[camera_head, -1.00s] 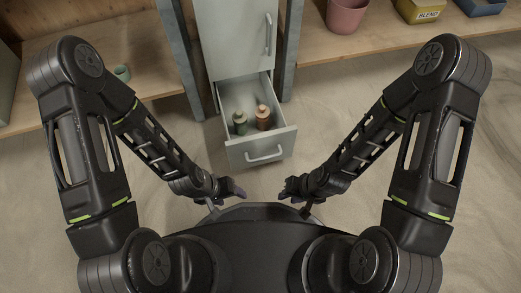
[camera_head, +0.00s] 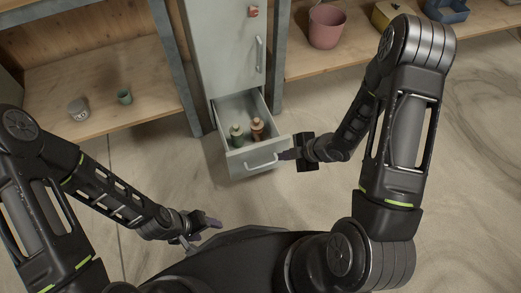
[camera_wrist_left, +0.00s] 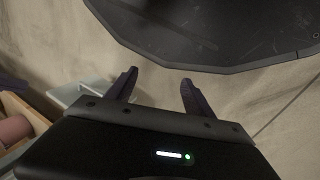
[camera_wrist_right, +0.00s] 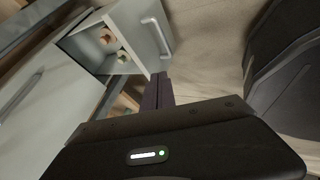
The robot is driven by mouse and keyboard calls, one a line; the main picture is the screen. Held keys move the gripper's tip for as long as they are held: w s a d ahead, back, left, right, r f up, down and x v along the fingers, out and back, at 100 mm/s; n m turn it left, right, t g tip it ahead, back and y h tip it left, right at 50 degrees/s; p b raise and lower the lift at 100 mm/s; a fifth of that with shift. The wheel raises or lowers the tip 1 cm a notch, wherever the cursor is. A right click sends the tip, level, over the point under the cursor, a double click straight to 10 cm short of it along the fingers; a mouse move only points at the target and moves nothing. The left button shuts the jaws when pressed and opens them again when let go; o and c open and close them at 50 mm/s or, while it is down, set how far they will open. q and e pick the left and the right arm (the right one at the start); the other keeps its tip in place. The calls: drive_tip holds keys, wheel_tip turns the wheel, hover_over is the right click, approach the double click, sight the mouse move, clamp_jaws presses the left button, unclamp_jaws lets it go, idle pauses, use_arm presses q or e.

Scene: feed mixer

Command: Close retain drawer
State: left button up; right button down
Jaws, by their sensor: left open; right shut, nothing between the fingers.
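The retain drawer (camera_head: 243,163) is the low grey drawer of the tall cabinet (camera_head: 222,48) and stands pulled out. Two capped bottles, one green (camera_head: 237,135) and one brown (camera_head: 257,129), stand inside it. My right gripper (camera_head: 286,155) is shut and empty at the right end of the drawer front, by its handle (camera_head: 262,163); I cannot tell whether it touches. The right wrist view shows the fingers (camera_wrist_right: 158,90) shut just below the drawer front (camera_wrist_right: 139,35). My left gripper (camera_head: 214,222) is open and empty above the floor, apart from the drawer; its fingers (camera_wrist_left: 158,84) show in the left wrist view.
A wooden shelf at left (camera_head: 100,92) holds a grey bowl (camera_head: 78,108) and a green cup (camera_head: 124,96). A bench at right (camera_head: 350,54) bears a pink pot (camera_head: 326,26) and bins. Grey posts flank the cabinet. The floor before the drawer is clear.

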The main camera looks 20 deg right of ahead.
drive_tip(key=shift+f, duration=0.1)
drive_tip(key=b, duration=0.4)
approach(257, 151)
drive_tip(key=f, duration=0.1)
drive_tip(key=a+f, duration=0.2)
drive_tip(key=f, duration=0.1)
drive_tip(key=shift+w, duration=0.25)
drive_tip(key=shift+w+a, duration=0.1)
drive_tip(key=shift+w, duration=0.5)
drive_tip(key=shift+w+r, duration=0.1)
drive_tip(key=shift+w, duration=0.05)
